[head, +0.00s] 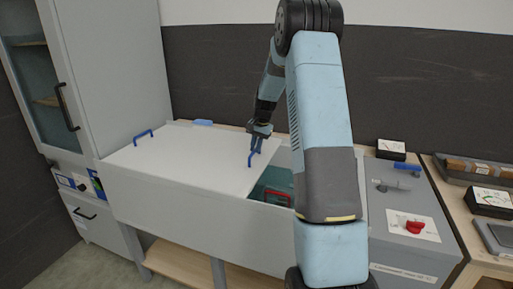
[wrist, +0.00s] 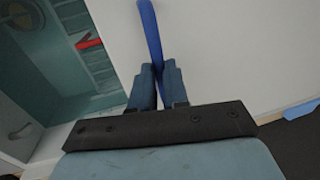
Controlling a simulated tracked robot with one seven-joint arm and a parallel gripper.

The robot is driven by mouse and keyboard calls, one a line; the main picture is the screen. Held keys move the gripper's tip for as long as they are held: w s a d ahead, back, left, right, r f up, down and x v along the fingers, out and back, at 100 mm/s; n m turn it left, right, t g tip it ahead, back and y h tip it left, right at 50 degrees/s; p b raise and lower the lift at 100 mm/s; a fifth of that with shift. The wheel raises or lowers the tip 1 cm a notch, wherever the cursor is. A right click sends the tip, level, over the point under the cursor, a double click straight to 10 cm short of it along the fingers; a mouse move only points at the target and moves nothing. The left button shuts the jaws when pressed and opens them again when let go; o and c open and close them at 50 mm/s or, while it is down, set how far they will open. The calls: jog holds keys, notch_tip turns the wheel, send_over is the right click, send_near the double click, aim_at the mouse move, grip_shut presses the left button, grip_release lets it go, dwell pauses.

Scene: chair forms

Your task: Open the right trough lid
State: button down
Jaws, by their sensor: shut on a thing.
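The trough (head: 190,208) is a long white box. A white lid panel (head: 195,155) covers its left and middle part; I cannot tell whether this is one lid or two. A blue handle (head: 254,158) stands at the panel's right edge, and it also shows in the wrist view (wrist: 149,28). Another blue handle (head: 143,134) is at the left end. My gripper (head: 259,134) is shut on the right blue handle, its fingers (wrist: 157,72) around the handle's end. Right of the panel the trough is open, showing a teal interior (wrist: 45,50).
Inside the opening is a red-framed item (head: 277,196), also in the wrist view (wrist: 90,43). A grey cabinet (head: 100,70) stands left. A grey control unit with a red knob (head: 414,227) stands right. My arm hides part of the trough's right end.

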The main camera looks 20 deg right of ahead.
send_over(238, 156)
jog(key=shift+w+a, duration=0.1)
jog(key=shift+w, duration=0.05)
jog(key=c, duration=1.1)
grip_release()
jog(key=r, duration=0.4)
jog(key=s+d+r, duration=0.1)
jog(key=r, duration=0.4)
jog(key=s+d+r, duration=0.1)
jog(key=r, duration=0.3)
jog(key=shift+r, duration=0.25)
